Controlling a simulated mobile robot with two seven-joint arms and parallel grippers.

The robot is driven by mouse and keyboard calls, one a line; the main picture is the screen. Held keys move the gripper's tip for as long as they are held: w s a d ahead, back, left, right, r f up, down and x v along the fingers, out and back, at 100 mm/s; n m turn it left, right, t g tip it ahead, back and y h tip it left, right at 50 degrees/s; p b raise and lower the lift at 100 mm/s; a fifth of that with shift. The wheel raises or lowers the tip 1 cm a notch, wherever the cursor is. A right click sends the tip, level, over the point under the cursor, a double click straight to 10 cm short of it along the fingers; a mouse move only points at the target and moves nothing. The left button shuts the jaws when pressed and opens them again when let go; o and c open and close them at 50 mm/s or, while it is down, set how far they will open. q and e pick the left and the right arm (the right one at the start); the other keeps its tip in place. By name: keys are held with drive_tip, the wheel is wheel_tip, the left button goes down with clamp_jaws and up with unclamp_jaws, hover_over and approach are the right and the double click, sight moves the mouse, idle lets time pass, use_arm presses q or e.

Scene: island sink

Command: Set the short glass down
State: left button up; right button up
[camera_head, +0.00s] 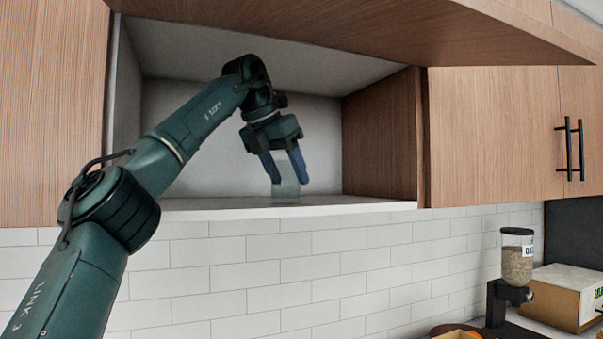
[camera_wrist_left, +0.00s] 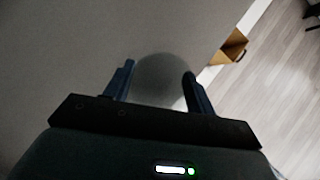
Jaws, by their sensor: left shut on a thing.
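The short glass (camera_head: 286,187) is clear and faintly grey. It appears upright inside the open wall cabinet, at or just above the white cabinet floor (camera_head: 340,206); I cannot tell if it touches. My left gripper (camera_head: 286,170) reaches in from above, with its blue fingers on either side of the glass, shut on it. In the left wrist view the glass (camera_wrist_left: 160,78) shows as a round grey shape between the two fingers (camera_wrist_left: 158,85). My right gripper is in neither view.
The cabinet's wooden door (camera_head: 370,32) is raised above the opening. A wooden side wall (camera_head: 382,138) bounds it on the right. The cabinet floor around the glass looks clear. A dispenser (camera_head: 516,258) and a box (camera_head: 560,295) stand on the counter at lower right.

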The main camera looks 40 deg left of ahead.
use_arm(q)
drive_tip(key=shift+s+r, duration=0.15)
drive_tip(key=shift+s, duration=0.2)
drive_tip(key=shift+w+a, duration=0.15)
drive_tip(key=shift+a, duration=0.1)
drive_tip(key=o, duration=0.7)
drive_tip(key=shift+w+a+f, duration=0.1)
drive_tip(key=shift+w+f, duration=0.15)
drive_tip(key=shift+f, duration=0.1)
drive_tip(key=shift+o, duration=0.8)
drive_tip(key=o, duration=0.3)
drive_tip(key=shift+s+r, duration=0.15)
drive_tip(key=shift+r, duration=0.05)
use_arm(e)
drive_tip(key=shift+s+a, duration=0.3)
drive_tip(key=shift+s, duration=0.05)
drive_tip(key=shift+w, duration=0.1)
